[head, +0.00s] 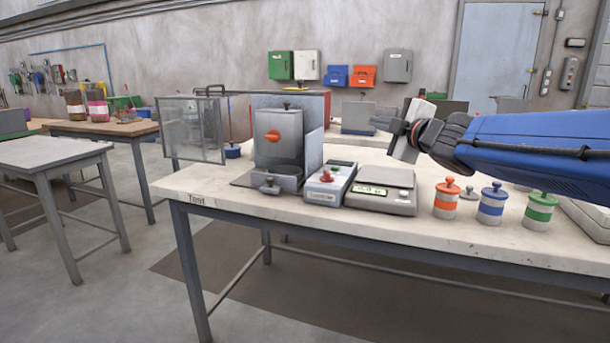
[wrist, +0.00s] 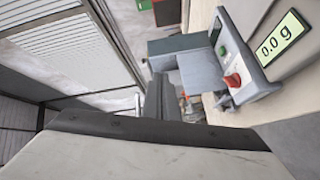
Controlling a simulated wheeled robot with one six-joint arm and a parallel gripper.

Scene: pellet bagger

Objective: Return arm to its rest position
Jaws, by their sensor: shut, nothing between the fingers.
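My gripper (head: 394,143) is in the air above the right part of the table in the head view, at the end of my blue arm reaching in from the right. It is shut and holds nothing. It shows above and behind the scale (head: 380,200), apart from it. The scale's display (wrist: 279,38) reads 0.0 g there.
A grey machine with an orange knob (head: 278,150) stands left of a small control box (head: 324,184) with a red knob. Orange (head: 446,200), blue (head: 491,206) and green (head: 539,212) lidded jars stand below my arm. A clear guard panel (head: 190,130) stands left.

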